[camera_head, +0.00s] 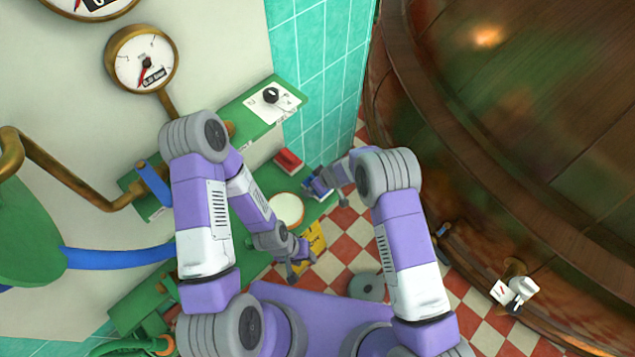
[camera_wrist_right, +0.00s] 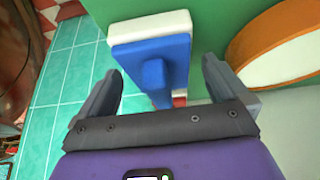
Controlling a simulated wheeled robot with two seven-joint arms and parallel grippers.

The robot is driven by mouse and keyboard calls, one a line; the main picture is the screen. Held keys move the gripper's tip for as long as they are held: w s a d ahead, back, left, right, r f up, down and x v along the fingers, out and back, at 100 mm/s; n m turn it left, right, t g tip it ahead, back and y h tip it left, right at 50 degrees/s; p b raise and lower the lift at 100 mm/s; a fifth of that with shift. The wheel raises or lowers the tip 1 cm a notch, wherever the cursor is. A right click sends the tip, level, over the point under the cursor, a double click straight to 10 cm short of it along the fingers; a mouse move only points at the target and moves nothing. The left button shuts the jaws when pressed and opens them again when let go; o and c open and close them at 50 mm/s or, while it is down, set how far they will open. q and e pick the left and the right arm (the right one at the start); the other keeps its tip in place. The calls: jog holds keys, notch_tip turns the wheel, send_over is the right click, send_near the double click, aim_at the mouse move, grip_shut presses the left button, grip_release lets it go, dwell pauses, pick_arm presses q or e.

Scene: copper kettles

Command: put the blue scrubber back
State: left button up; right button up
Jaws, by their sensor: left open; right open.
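The blue scrubber (camera_wrist_right: 153,62), a blue block with a raised blue grip and a white pad, lies over a green surface (camera_wrist_right: 215,30) in the right wrist view. In the head view the scrubber (camera_head: 317,188) is small and partly covered by my right gripper (camera_head: 329,188). The right gripper (camera_wrist_right: 160,88) is open, its fingers on either side of the scrubber's near part, with gaps showing on both sides. My left gripper (camera_head: 300,264) is open and empty beside a yellow box (camera_head: 315,240).
A round white dish with an orange rim (camera_head: 287,208) stands on the green shelf (camera_head: 268,180), left of the scrubber. A red block (camera_head: 288,161) lies behind it. A teal tiled wall (camera_head: 320,60) and a large copper kettle (camera_head: 520,130) bound the space. Checkered floor (camera_head: 345,225) lies below.

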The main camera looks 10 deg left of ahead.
jog(key=p+v, duration=0.2)
jog(key=v, duration=0.5)
jog(key=shift+s+d+r+p, duration=0.1)
jog(key=shift+r+p, duration=0.2)
jog(key=s+d+f+m+g, duration=0.1)
jog(key=s+d+f+m, duration=0.1)
jog(key=s+d+m, duration=0.5)
jog(key=s+d+f+m+g, duration=0.1)
jog(key=s+d+m, duration=0.6)
jog(key=s, duration=0.9)
jog(key=d+f, duration=0.1)
jog(key=d, duration=0.2)
jog(key=shift+s+d+f+g, duration=0.15)
jog(key=shift+s+f+g, duration=0.15)
jog(key=shift+s, duration=0.05)
